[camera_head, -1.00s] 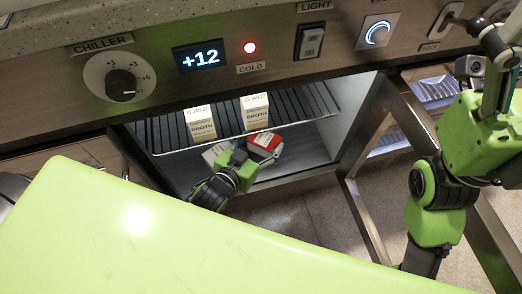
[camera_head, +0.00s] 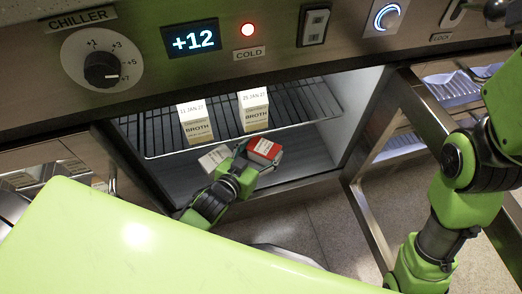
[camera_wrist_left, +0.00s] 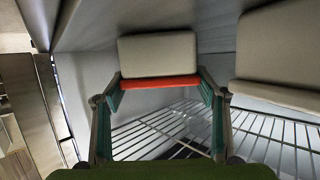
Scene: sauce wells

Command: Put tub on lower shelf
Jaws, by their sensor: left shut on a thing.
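A tub with a red top and white sides (camera_head: 264,151) is in the open chiller, in the space below the wire shelf. My left gripper (camera_head: 250,160) reaches in from the front and is shut on this tub, which sits tilted in the head view. In the left wrist view the tub (camera_wrist_left: 158,52) shows a pale face and a red band (camera_wrist_left: 158,83) between the two fingers. Whether the tub touches the chiller floor is hard to tell. The right gripper is outside the frames; only my right arm shows at the right.
Two broth cartons (camera_head: 195,122) (camera_head: 254,109) stand on the wire shelf (camera_head: 290,101). A pale item (camera_head: 214,158) lies low in the chiller left of the tub. A metal door frame (camera_head: 432,120) stands right of the opening. The chiller floor right of the tub (camera_head: 308,155) looks clear.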

